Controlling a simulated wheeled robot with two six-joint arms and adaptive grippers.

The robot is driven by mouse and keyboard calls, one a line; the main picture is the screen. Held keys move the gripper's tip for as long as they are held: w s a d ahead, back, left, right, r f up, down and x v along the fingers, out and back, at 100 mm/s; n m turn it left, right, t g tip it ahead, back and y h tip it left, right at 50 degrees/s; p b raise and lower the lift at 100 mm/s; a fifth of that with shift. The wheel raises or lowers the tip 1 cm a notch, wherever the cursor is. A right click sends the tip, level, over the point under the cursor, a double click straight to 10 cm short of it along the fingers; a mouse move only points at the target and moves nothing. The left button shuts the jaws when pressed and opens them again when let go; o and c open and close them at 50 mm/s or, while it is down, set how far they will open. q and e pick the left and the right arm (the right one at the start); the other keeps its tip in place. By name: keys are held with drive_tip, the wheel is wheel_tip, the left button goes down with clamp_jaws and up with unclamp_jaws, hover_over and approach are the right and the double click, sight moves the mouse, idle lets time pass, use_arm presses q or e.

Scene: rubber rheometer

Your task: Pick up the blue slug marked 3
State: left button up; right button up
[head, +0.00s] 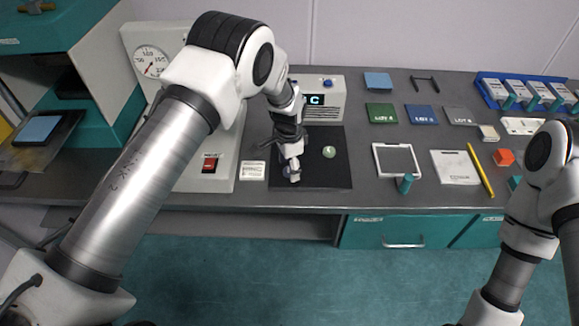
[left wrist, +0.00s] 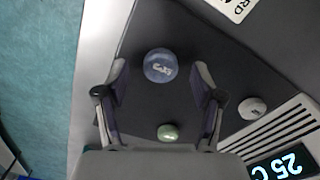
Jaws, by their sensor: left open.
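The blue slug (left wrist: 160,66) is a round disc with a mark that looks like a 3, lying on a black mat (left wrist: 185,40) in the left wrist view. My left gripper (left wrist: 160,78) is open above it, with the slug between and just beyond the fingertips. A green slug (left wrist: 168,132) and a whitish slug (left wrist: 252,108) lie on the same mat. In the head view my left gripper (head: 287,165) is over the mat (head: 335,172) and hides much beneath it. The green slug (head: 329,152) shows to its right. My right gripper is out of the head view.
A grey unit with a lit display (head: 322,98) stands behind the mat. A white frame (head: 397,146), a teal cylinder (head: 406,184) and coloured plates lie to the right.

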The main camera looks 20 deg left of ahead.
use_arm(q)
drive_tip(key=shift+w+f, duration=0.25)
drive_tip(key=shift+f, duration=0.4)
drive_tip(key=shift+s+r, duration=0.15)
drive_tip(key=shift+s, duration=0.05)
drive_tip(key=c, duration=1)
drive_tip(key=shift+r, duration=0.1)
